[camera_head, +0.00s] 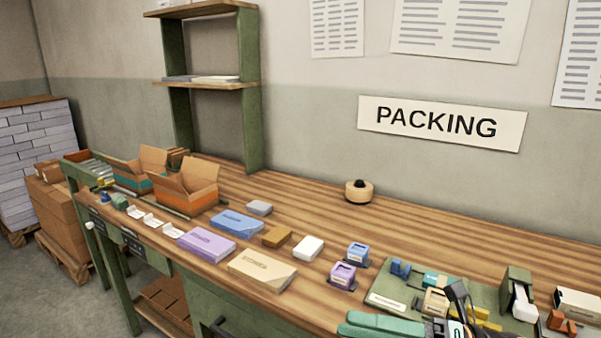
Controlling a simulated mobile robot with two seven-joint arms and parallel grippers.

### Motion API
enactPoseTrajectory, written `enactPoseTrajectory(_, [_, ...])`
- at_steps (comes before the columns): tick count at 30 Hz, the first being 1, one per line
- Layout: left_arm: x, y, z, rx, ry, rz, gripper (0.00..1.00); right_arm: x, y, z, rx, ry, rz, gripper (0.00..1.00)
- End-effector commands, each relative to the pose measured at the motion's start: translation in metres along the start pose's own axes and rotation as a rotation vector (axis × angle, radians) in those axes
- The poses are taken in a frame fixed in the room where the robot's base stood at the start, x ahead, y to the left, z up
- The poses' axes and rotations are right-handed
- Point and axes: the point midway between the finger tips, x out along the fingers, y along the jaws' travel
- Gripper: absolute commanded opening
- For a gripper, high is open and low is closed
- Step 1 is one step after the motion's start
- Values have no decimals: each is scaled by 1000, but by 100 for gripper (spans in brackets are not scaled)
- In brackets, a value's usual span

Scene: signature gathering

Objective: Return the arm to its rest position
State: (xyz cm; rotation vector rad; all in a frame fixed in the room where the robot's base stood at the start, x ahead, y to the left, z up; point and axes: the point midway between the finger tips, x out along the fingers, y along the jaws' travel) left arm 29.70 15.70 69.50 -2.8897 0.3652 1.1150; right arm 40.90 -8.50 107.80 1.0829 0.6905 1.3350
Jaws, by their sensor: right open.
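My right gripper (456,296) shows at the bottom right of the head view, dark, with a teal arm part of mine beside it. It is open, and I see nothing held in it. It is over the front part of a green mat (393,287) on the wooden workbench (310,218). I cannot tell how high it is above the mat. The gripper partly hides the small items behind it. My left gripper is not in view.
Around the gripper are blue, tan and yellow pieces, a green-and-white device (517,294) and a white box (578,303). The bench's back strip is mostly clear.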

Motion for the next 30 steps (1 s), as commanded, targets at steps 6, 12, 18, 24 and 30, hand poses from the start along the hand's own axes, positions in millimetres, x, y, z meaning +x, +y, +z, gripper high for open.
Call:
enactPoseTrajectory(6, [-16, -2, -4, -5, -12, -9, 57, -30, -55, 28, 612, -577, 171, 57])
enactPoseTrajectory(12, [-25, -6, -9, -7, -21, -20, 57, -99, -162, -23, 1206, -1119, 173, 57])
enactPoseTrajectory(18, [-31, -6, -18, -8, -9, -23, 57, -146, -232, -134, 1666, -1516, 90, 57])
enactPoseTrajectory(24, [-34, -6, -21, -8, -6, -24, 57, -161, -252, -210, 1903, -1710, 22, 57])
enactPoseTrajectory(30, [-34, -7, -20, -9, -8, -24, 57, -163, -255, -226, 1951, -1747, 5, 57])
